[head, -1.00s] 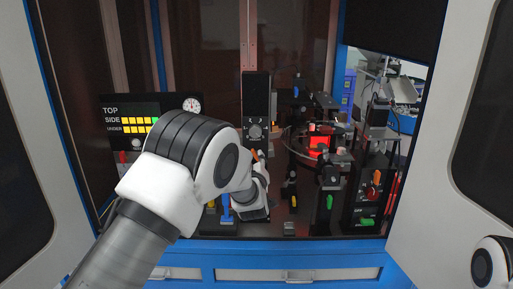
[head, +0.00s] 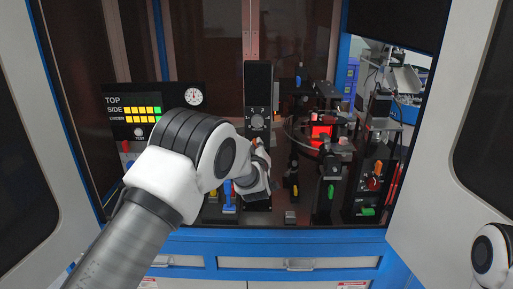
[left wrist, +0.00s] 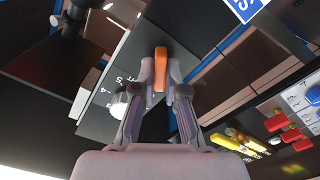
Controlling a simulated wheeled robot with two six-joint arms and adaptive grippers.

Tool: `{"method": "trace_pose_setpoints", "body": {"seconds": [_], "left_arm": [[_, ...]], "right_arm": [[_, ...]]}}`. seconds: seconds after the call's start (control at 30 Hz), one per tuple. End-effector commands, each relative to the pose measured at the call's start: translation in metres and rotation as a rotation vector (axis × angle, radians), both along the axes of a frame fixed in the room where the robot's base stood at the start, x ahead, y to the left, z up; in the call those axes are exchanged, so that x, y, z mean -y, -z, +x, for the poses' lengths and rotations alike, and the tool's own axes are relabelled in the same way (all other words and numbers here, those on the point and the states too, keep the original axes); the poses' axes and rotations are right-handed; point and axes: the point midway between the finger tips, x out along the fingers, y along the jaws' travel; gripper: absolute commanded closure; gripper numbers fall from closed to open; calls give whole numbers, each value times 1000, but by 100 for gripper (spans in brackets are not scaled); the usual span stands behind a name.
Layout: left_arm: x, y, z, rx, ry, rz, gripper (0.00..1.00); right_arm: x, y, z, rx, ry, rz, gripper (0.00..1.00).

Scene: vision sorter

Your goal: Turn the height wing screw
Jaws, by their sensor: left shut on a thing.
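An orange wing screw (left wrist: 160,68) stands upright between the fingertips in the left wrist view. My left gripper (left wrist: 160,93) is shut on it, one finger on each side. In the head view my left gripper (head: 259,153) is at the front of the black upright stand (head: 257,82), just below its dial. A small bit of orange shows at the fingertips there. The white wrist hides most of the screw and the foot of the stand in the head view. My right gripper is out of view.
A black panel marked TOP, SIDE and UNDER (head: 132,98) stands at the left. Blue (head: 229,197) and yellow handles sit beside my left gripper. A glass disc with a red-lit block (head: 321,133) and several stands with coloured knobs fill the right. Open white doors flank the cell.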

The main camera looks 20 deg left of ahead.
Motion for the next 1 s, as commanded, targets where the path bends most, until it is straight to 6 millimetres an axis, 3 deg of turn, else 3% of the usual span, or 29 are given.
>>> {"method": "trace_pose_setpoints", "body": {"seconds": [0.37, 1.0], "left_arm": [[0, 6, 0, 61, 1, -191, 100], [-1, 7, 0, 221, 4, -744, 100]], "right_arm": [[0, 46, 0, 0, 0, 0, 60], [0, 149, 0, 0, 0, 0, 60]]}}
